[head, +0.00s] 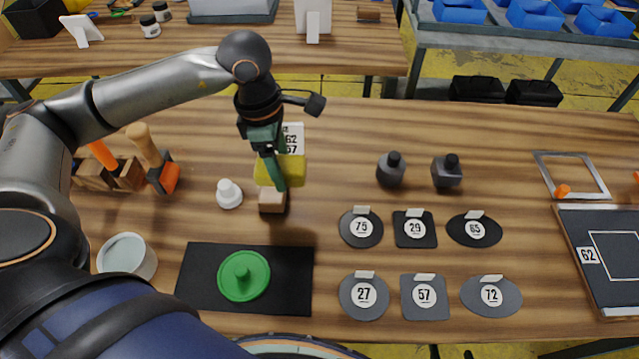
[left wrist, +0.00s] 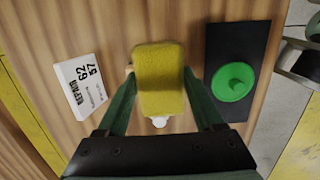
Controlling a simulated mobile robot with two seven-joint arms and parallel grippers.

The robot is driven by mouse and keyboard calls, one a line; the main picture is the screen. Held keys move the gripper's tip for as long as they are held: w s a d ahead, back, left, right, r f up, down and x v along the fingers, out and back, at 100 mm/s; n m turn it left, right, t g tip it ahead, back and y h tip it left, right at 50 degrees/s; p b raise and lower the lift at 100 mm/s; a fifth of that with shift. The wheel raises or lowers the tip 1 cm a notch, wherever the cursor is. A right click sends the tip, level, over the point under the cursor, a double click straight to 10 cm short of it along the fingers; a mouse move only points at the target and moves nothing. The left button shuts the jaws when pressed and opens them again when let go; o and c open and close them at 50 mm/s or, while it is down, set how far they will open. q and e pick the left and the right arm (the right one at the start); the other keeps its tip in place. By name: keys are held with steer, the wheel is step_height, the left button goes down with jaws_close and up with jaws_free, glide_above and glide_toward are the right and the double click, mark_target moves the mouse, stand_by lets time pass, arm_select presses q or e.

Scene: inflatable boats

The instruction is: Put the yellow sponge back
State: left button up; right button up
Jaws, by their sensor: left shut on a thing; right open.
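The yellow sponge (head: 292,171) is between the green fingers of my left gripper (head: 276,178). In the left wrist view the sponge (left wrist: 160,75) fills the gap between both fingers of the left gripper (left wrist: 161,88), which is shut on it. In the head view the sponge appears just above or at a small wooden block (head: 272,201); I cannot tell whether they touch. The block is mostly hidden in the left wrist view. My right gripper is not in view.
A repair card (head: 292,138) stands behind the sponge. A white bottle (head: 229,194) is left of the block. A black mat (head: 295,290) with a green round lid (head: 243,276) lies in front. Numbered dark patches (head: 361,228) lie to the right. A white cup (head: 127,257) stands at left.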

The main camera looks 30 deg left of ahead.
arm_select(q)
glide_above(322, 198)
steer(key=f, duration=0.6)
steer(key=shift+s+a+f, duration=0.3)
steer(key=shift+a, duration=0.05)
steer(key=shift+w+d+f, duration=0.1)
steer(key=shift+w+f, duration=0.05)
steer(key=shift+f, duration=1.55)
steer(key=shift+f, duration=0.15)
steer(key=o, duration=1.3)
step_height(322, 198, up, 12)
steer(key=a, duration=0.1)
steer(key=shift+s+a, duration=0.15)
steer(key=shift+s, duration=0.15)
